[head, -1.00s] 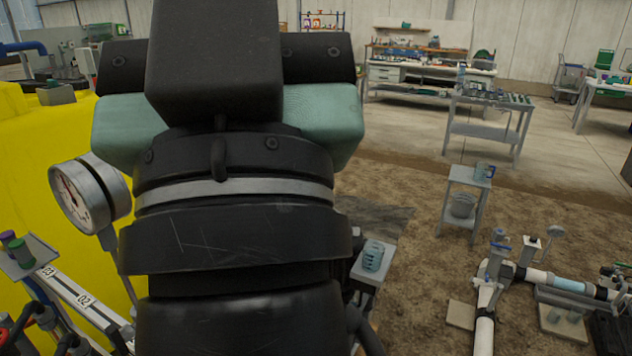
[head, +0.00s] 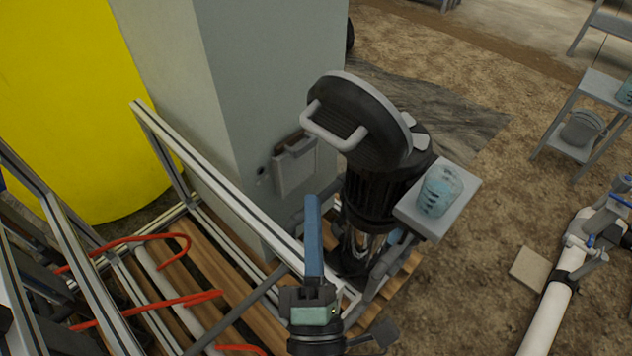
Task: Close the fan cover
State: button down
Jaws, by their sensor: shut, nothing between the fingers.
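The fan cover (head: 365,115) is a round, dark ribbed disc with a grey rim and a grey bar handle (head: 332,128) on its left side. It stands tilted up at the top of the upright black motor (head: 378,190), so it is open. My gripper (head: 313,202) enters from the bottom centre, with a dark wrist, a teal band and narrow blue fingers closed together. The fingers point up the picture and hold nothing. Their tips are below and left of the cover and appear apart from it. The hinge is not clearly visible.
A blue cup (head: 440,188) stands on a small grey shelf (head: 462,205) right of the motor. A grey cabinet (head: 255,90) and metal frame rail (head: 220,190) are close on the left. Red hoses (head: 150,240) lie lower left. White piping (head: 545,315) is at right.

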jog(key=n, duration=0.2)
send_near(309, 129)
jog(key=shift+y, duration=0.4)
jog(key=p+x, duration=0.2)
jog(key=x, duration=0.2)
jog(key=shift+w+d+r, duration=0.1)
jog(key=shift+w+r, duration=0.1)
jog(key=shift+w+d+g+p, duration=0.25)
jog(key=shift+d+g+p, duration=0.05)
jog(key=shift+d, duration=0.05)
jog(key=shift+r, duration=0.1)
